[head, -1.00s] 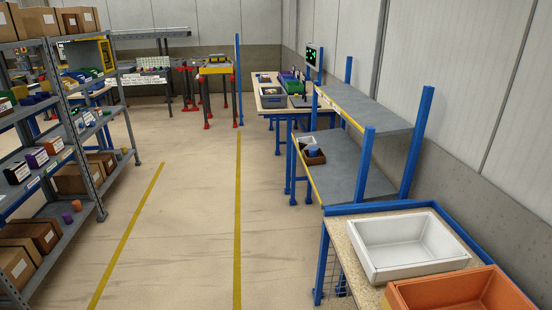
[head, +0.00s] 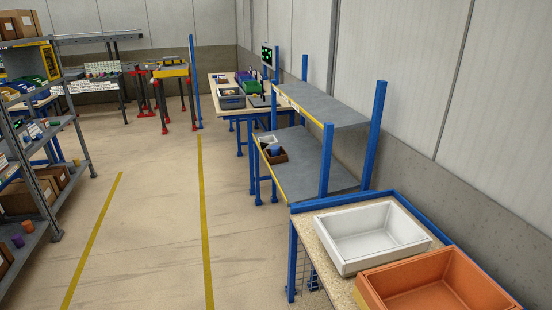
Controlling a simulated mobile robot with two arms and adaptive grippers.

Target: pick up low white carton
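No small closed white carton can be made out with certainty. A white, low, open-topped tray (head: 368,238) stands empty on the blue-framed table at the lower right. A small whitish item (head: 267,140) lies at the left end of the lower shelf of the grey rack, beside a small brown box (head: 272,155) with something blue in it; it is too small to identify. Neither of my grippers is in view.
An orange open tray (head: 437,285) stands in front of the white one. A grey two-level rack (head: 318,168) with blue posts lines the right wall. Loaded shelving (head: 48,192) stands at left. The floor aisle (head: 150,210) between yellow lines is clear.

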